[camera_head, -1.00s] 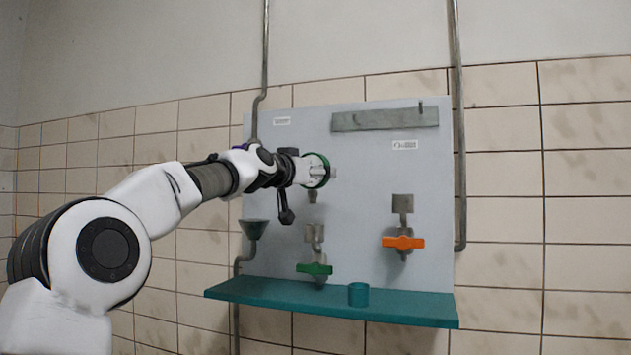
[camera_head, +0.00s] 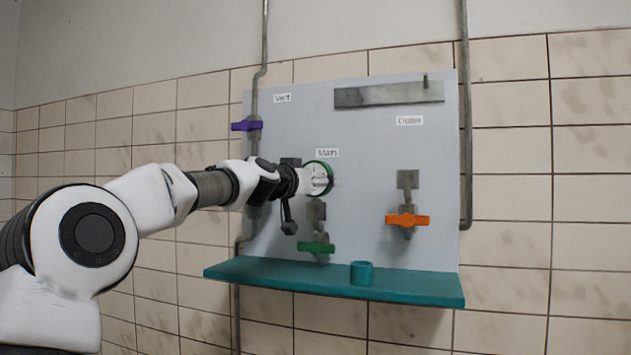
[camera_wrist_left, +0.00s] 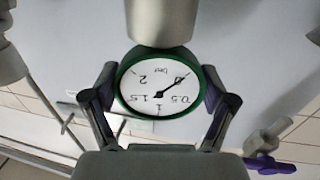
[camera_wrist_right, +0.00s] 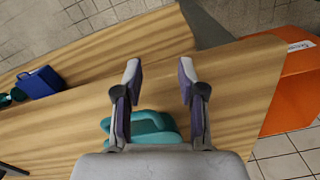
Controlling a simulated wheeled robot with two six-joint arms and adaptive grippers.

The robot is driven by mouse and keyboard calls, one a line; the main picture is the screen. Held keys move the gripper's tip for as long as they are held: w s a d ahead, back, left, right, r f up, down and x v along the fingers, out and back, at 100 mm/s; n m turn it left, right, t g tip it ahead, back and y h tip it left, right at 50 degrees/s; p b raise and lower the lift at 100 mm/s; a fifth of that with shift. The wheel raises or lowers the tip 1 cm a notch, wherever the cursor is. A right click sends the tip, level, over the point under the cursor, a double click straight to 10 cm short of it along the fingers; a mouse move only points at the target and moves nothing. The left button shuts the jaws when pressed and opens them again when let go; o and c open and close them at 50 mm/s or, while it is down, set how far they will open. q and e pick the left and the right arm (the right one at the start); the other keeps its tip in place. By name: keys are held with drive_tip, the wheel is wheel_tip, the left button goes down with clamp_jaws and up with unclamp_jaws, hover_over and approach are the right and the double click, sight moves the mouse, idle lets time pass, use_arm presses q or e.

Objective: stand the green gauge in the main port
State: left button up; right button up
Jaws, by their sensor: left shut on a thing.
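The green gauge (camera_head: 320,163) is gripped by my left gripper (camera_head: 322,180) in front of the grey-blue panel, below the Main label. The main port (camera_head: 316,210) is the grey fitting under it, above the green valve handle (camera_head: 317,248). In the left wrist view the gauge (camera_wrist_left: 158,88) shows its white dial upside down, with a finger on each side of its green rim. A wide grey cylinder (camera_wrist_left: 161,22) covers the rim at the top of that view. Whether the stem is inside the port is hidden. My right gripper (camera_wrist_right: 158,85) is open and empty.
A teal shelf (camera_head: 400,287) under the panel carries a teal cup (camera_head: 361,273). An orange valve (camera_head: 407,220) is to the right, a purple valve (camera_head: 246,125) upper left. Below my right gripper are a wooden tabletop (camera_wrist_right: 225,80), a teal object (camera_wrist_right: 150,127) and a blue box (camera_wrist_right: 40,83).

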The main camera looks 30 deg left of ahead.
use_arm(q)
drive_tip(key=shift+s+d+f, duration=0.1)
drive_tip(key=shift+s+f, duration=0.05)
drive_tip(key=shift+s, duration=0.05)
drive_tip(key=shift+w, duration=0.1)
drive_tip(key=o, duration=1.1)
drive_tip(key=shift+o, duration=0.2)
wheel_tip(320, 180, up, 10)
drive_tip(key=shift+f, duration=0.15)
